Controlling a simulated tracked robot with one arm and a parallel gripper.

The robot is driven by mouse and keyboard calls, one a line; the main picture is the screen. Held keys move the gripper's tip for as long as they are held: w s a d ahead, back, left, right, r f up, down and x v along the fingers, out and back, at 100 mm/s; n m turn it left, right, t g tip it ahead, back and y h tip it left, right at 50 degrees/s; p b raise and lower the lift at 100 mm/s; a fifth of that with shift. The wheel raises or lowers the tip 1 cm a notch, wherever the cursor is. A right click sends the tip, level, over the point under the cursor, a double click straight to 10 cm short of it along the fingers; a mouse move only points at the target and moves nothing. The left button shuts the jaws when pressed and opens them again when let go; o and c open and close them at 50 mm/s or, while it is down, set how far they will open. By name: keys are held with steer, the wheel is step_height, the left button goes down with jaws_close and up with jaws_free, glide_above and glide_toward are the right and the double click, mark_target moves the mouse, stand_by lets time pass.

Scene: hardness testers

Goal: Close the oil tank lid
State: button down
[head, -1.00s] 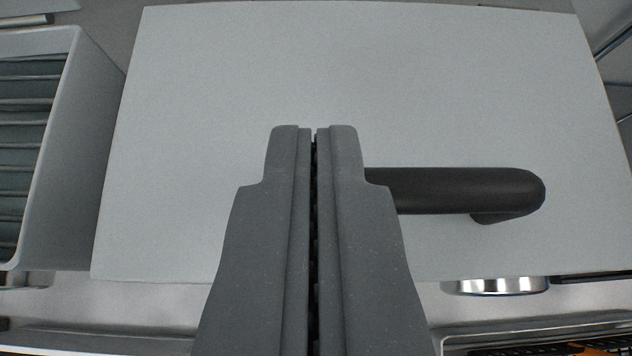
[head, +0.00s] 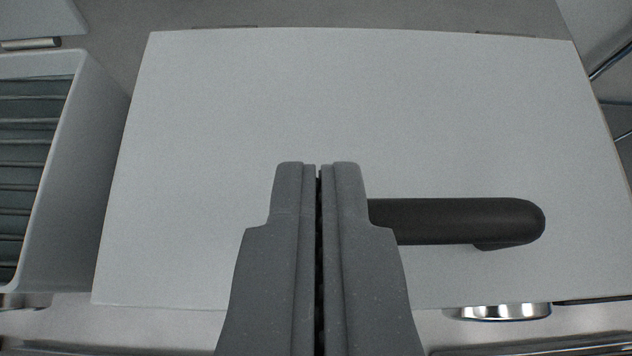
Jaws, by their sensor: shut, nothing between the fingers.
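The oil tank lid (head: 230,130) is a large flat light-grey panel that fills most of the view. It lies flat as far as I can see; its far edge shows two small dark marks that may be hinges. A black bar handle (head: 460,220) is fixed on its near right part. My gripper (head: 318,168) is shut and empty, in front of the lid's near middle. It hides the left part of the handle. I cannot tell whether the fingertips touch the lid.
A grey slotted bin or rack (head: 90,180) stands close along the lid's left side. A shiny round metal piece (head: 502,312) sits just below the lid's near right edge. Thin dark rods show at the far right.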

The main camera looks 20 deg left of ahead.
step_height(320, 180, up, 2)
steer(key=shift+s+a+r+p, duration=0.15)
steer(key=shift+r+p, duration=0.1)
steer(key=shift+p, duration=0.35)
steer(key=s+d+p, duration=0.1)
steer(key=s+d, duration=0.2)
steer(key=s, duration=0.5)
steer(key=shift+s+d+f, duration=0.15)
steer(key=shift+s+f, duration=0.05)
steer(key=shift+s, duration=0.05)
steer(key=w+d+r+m+t+h+p, duration=0.1)
steer(key=w+r+h+p, duration=0.15)
steer(key=r, duration=1.05)
steer(key=w+r+m+t+h+p, duration=0.1)
steer(key=r+m+p, duration=0.15)
steer(key=r, duration=1.05)
steer(key=s+a+r+t+p, duration=0.1)
steer(key=a+r, duration=0.5)
steer(key=r, duration=0.6)
steer(key=s+a+r+t+p, duration=0.2)
steer(key=s+a+r, duration=0.2)
steer(key=r, duration=0.8)
steer(key=shift+s+a, duration=0.3)
steer(key=shift+a, duration=0.85)
